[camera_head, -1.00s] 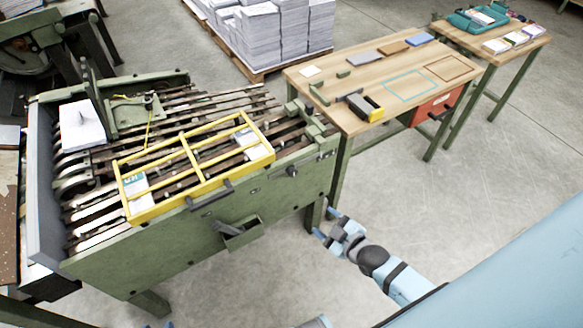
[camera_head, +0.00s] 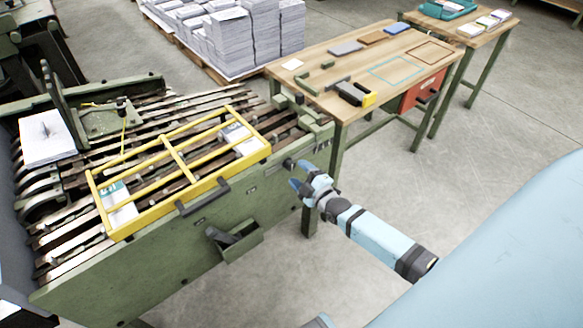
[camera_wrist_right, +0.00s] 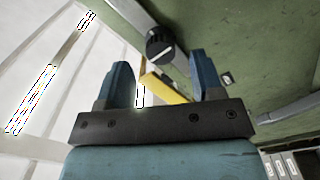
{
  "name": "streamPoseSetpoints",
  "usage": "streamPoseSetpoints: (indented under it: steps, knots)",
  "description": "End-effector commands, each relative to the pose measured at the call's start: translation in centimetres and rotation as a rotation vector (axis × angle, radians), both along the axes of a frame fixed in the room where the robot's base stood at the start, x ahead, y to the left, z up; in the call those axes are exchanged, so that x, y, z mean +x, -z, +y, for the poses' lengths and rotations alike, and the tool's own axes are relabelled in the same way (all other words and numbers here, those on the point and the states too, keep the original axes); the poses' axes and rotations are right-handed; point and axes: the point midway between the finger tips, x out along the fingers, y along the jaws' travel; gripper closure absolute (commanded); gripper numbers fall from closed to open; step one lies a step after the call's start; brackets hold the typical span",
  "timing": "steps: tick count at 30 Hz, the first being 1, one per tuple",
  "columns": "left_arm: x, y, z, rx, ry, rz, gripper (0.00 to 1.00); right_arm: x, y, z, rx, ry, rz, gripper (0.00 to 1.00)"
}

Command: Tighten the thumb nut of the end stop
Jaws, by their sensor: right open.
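A round dark knob (camera_head: 288,164), which looks like the thumb nut, sits on the green side panel near its right end. Green blocks (camera_head: 313,117) stand on the machine's edge above it; I cannot tell which one is the end stop. My right gripper (camera_head: 297,176) is open and empty, just in front of the panel beside the knob. In the right wrist view, the black knob (camera_wrist_right: 161,46) with a pale mark lies beyond the two blue fingertips (camera_wrist_right: 160,62), roughly between them. Contact does not show. My left gripper is not in view.
A yellow frame (camera_head: 172,149) lies across the machine's slats. A small green bin (camera_head: 236,240) juts from the panel left of my right gripper. A wooden table (camera_head: 330,66) with blocks and a red drawer (camera_head: 424,91) stands to the right. Floor (camera_head: 480,130) is clear there.

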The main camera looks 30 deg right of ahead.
Motion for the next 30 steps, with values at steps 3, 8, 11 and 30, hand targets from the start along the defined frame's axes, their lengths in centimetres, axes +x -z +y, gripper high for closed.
streamPoseSetpoints:
  steps: [3, 8, 11, 30]
  knots:
    - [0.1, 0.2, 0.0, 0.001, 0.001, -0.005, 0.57, 2.1, 0.0, 0.2, -0.001, 0.000, -0.002, 0.39]
    - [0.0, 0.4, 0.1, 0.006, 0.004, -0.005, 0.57, 3.7, 0.0, 0.3, 0.001, 0.000, 0.000, 0.39]
    - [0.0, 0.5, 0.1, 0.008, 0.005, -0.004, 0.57, 4.1, 0.0, 0.3, 0.000, 0.000, 0.001, 0.39]
    - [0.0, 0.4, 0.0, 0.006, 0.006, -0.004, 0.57, 4.2, 0.0, 0.4, 0.002, 0.000, 0.001, 0.88]
